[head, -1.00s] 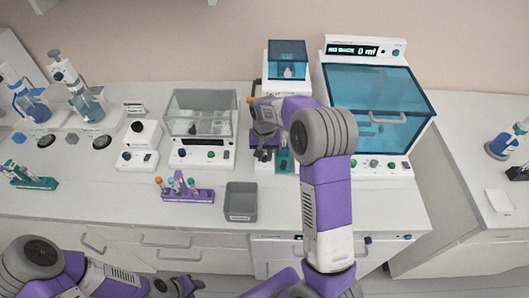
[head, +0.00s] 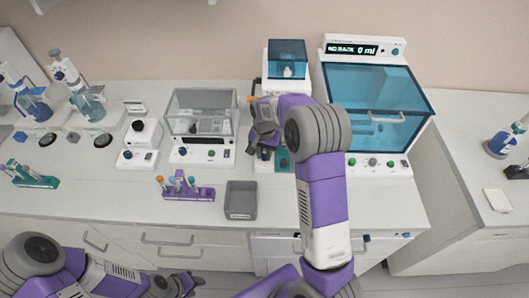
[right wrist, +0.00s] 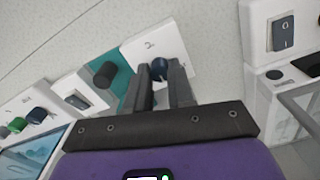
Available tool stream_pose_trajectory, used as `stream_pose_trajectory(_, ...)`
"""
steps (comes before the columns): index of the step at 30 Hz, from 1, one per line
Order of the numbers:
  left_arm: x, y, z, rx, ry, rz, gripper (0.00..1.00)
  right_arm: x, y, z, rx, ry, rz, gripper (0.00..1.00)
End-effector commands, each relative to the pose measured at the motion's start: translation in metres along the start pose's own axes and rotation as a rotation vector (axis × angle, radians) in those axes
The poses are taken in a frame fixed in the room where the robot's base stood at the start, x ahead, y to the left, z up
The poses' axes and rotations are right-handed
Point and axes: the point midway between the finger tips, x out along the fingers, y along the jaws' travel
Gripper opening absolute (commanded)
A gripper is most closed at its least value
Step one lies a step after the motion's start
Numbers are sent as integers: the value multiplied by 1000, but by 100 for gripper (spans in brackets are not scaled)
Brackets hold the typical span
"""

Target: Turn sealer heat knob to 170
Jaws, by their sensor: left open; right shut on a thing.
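The sealer (head: 265,168) is a white unit with a teal plate (head: 282,162), mostly hidden behind my right arm in the head view. In the right wrist view its white panel (right wrist: 150,48) carries a small dark blue knob (right wrist: 159,68). My right gripper (head: 258,152) is over the sealer's front. In the right wrist view its fingers (right wrist: 163,75) are closed around the blue knob. The knob's pointer and any scale numbers cannot be read. My left gripper (head: 180,284) is open and empty, low in front of the drawers.
A balance with a glass draft shield (head: 202,112) stands left of the sealer. A large blue-lidded machine (head: 378,98) stands to the right. A grey bin (head: 241,201) and a purple tube rack (head: 190,192) sit in front on the counter.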

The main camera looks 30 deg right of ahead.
Motion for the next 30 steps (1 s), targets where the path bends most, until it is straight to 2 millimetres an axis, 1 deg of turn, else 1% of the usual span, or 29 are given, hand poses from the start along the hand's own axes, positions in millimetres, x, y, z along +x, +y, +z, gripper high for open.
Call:
stream_pose_trajectory(1,0,0,0,0,0,0,43,-1,0,-2,0,5,-3,0)
stream_pose_trajectory(2,0,0,0,0,0,0,43,-1,0,-2,0,5,-3,24)
stream_pose_trajectory(6,0,0,0,0,0,0,43,-1,0,-1,-1,4,-2,46)
stream_pose_trajectory(7,0,0,0,0,0,0,43,-1,0,-1,-1,4,-2,48)
stream_pose_trajectory(14,0,0,0,0,0,0,43,0,0,0,-1,2,-1,48)
stream_pose_trajectory(17,-1,0,0,0,0,0,43,-5,0,-1,-1,2,-1,48)
stream_pose_trajectory(20,-2,1,0,0,0,0,43,-18,-1,-1,-2,5,-4,48)
stream_pose_trajectory(27,-8,3,0,0,0,0,43,-59,-1,-1,-2,5,-3,48)
stream_pose_trajectory(30,-9,3,0,0,0,0,43,-70,-1,-1,-2,5,-3,48)
